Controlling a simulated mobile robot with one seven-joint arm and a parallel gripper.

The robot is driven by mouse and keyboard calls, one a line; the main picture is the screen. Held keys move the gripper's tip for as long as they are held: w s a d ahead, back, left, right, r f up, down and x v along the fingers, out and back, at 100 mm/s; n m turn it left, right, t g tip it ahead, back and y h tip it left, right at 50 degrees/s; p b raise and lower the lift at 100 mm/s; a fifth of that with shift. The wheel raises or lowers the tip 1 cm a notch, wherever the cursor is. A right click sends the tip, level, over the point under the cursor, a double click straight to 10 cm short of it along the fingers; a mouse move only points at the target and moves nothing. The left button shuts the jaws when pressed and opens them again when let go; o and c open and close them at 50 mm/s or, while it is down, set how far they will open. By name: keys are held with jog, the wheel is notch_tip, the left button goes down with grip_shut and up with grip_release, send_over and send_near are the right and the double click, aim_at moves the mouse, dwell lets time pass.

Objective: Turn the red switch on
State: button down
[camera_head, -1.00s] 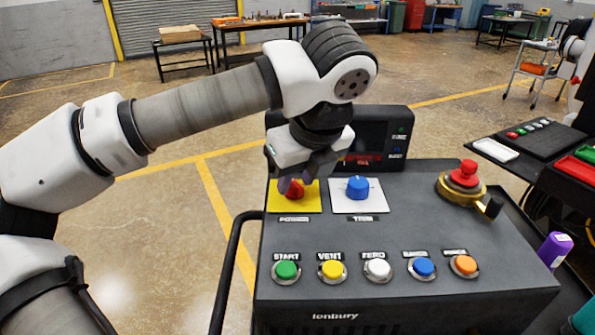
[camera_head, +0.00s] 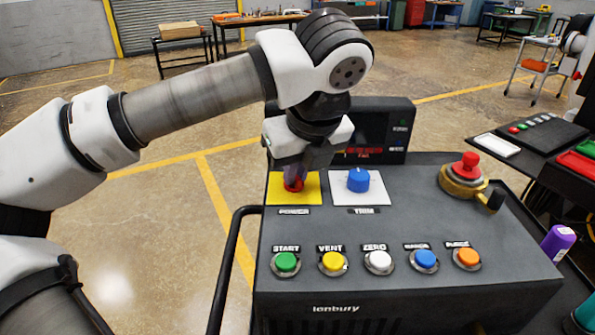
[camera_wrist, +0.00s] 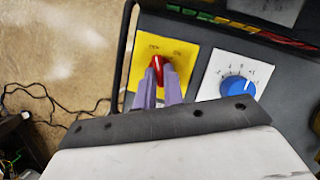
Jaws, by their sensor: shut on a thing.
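The red switch (camera_head: 293,184) sits on a yellow plate (camera_head: 312,187) at the upper left of the control panel, above a label that appears to read POWER. My gripper (camera_head: 294,172) comes down on it from above, its fingers shut on the switch and partly hiding it. In the wrist view the red switch (camera_wrist: 157,68) shows between the two purple fingertips (camera_wrist: 158,80). Its pointer tip aims up, between two small markings on the yellow plate (camera_wrist: 182,68) that are too blurred to read surely.
A blue TRIM knob (camera_head: 358,180) on a white plate stands close to the right of the switch. A row of coloured push buttons (camera_head: 379,261) lines the front. A red mushroom button (camera_head: 468,165) is at the right. A dark screen (camera_head: 370,138) stands behind; a black handrail (camera_head: 232,260) runs at left.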

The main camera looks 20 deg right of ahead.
jog(key=shift+a+f+m+h+b, duration=0.2)
jog(key=shift+m+h+b, duration=0.3)
jog(key=shift+m+b, duration=0.65)
jog(key=m+h+b, duration=0.1)
jog(key=m+b, duration=0.1)
jog(key=shift+a+r+m, duration=0.1)
jog(key=shift+m, duration=0.25)
jog(key=m+h+b, duration=0.1)
jog(key=m, duration=0.2)
jog(key=shift+w+a+r, duration=0.1)
jog(key=shift+a, duration=0.05)
jog(key=shift+m+g+h, duration=0.5)
jog(key=shift+m+g, duration=0.1)
jog(key=shift+m, duration=1.1)
jog(key=c, duration=1.5)
grip_release()
jog(key=shift+a+r, duration=0.1)
